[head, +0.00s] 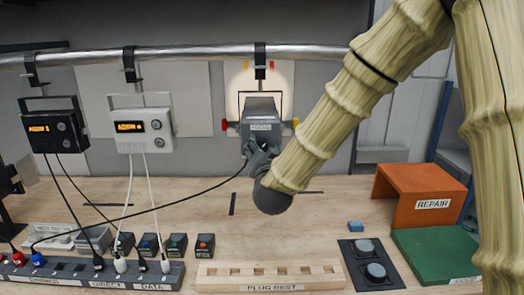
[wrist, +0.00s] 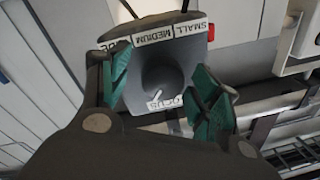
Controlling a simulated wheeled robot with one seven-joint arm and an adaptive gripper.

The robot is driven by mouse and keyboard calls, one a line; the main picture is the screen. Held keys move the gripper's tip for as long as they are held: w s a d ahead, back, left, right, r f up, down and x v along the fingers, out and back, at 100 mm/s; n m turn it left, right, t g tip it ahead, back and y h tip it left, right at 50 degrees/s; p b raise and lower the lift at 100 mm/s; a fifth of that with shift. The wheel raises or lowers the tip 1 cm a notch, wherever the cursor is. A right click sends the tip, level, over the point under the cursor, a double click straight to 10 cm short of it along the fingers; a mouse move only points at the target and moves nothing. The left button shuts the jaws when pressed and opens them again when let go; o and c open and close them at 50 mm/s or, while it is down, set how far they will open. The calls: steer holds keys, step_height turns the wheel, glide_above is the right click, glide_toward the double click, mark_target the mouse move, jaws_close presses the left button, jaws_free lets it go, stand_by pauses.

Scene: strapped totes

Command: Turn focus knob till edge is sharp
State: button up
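A grey device (head: 260,106) hangs from the rail at the centre of the head view, a label on its front. In the wrist view its dark round focus knob (wrist: 160,76) faces me, above a partly covered label ending in "OCUS". My gripper (wrist: 163,92) is open, with one teal finger pad on each side of the knob; contact cannot be told. In the head view my gripper (head: 262,150) is at the device's lower front, and the knob is hidden.
Two display boxes, a black one (head: 55,130) and a white one (head: 142,128), hang at left with cables. A dark cable (head: 170,210) runs toward my gripper. Below are a plug rest (head: 270,281), a socket strip (head: 75,277) and an orange repair stand (head: 425,190).

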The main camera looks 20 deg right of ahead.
steer(key=s+a, duration=0.2)
steer(key=s, duration=0.9)
steer(key=shift+s+a+f, duration=0.15)
steer(key=shift+s+f, duration=0.05)
steer(key=shift+s, duration=0.2)
steer(key=shift+f, duration=0.1)
stand_by(0.6)
